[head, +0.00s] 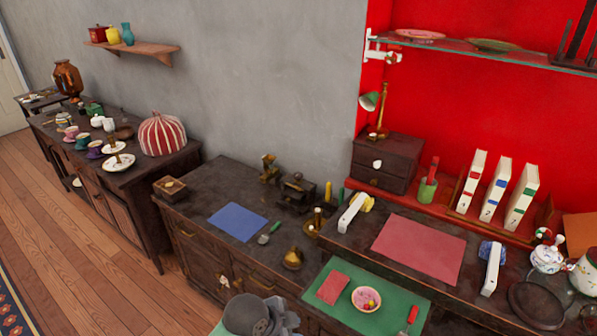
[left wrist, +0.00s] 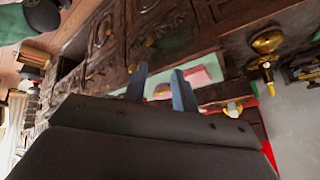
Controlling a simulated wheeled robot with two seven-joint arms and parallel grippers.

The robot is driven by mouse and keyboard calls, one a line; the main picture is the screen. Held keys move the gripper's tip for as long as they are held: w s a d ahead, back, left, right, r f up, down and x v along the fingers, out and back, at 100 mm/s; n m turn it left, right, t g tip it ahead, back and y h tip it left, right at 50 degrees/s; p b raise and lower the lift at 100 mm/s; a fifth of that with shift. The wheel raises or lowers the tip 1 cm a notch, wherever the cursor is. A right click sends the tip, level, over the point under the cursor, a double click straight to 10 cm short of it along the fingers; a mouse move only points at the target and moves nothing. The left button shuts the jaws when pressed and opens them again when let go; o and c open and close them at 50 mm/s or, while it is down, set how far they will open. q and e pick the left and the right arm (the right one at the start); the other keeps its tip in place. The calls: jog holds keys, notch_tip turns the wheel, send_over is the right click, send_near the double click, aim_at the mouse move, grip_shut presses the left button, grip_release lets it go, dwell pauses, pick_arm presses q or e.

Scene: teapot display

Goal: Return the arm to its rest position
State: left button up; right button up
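My left gripper (left wrist: 160,88) shows in the left wrist view, its two blue-grey fingers apart with a gap between them. No object is seen held between them. Beyond the fingers are dark carved cabinet fronts (left wrist: 150,30) and a patch of green and pink, seen at a tilt. In the head view, a grey rounded part of my arm (head: 250,315) shows at the bottom edge, low in front of the dark cabinets. The fingers do not show there. My right gripper is in neither view.
A green mat (head: 345,311) bears a pink-filled bowl (head: 366,299), a red cloth (head: 333,287) and a red-handled tool (head: 408,319). Behind it are a blue mat (head: 238,222), a brass pot (head: 293,259) and a red mat (head: 418,248). Open wooden floor (head: 100,270) lies at left.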

pick_arm(q)
jog(key=s+a+f+n+y, duration=0.3)
jog(key=s+a+n, duration=0.45)
jog(key=a, duration=0.25)
jog(key=s+a+f+n+y, duration=0.3)
jog(key=s+a+n, duration=0.45)
jog(key=a, duration=0.35)
jog(key=s+d+f, duration=0.1)
jog(key=s+f, duration=0.1)
jog(key=f, duration=1.1)
jog(key=s+d+f+g, duration=0.1)
jog(key=f, duration=1.2)
jog(key=s+d+f+g, duration=0.1)
jog(key=s+d+f, duration=0.1)
jog(key=f, duration=1.2)
jog(key=shift+s+m+h, duration=0.3)
jog(key=shift+h, duration=0.1)
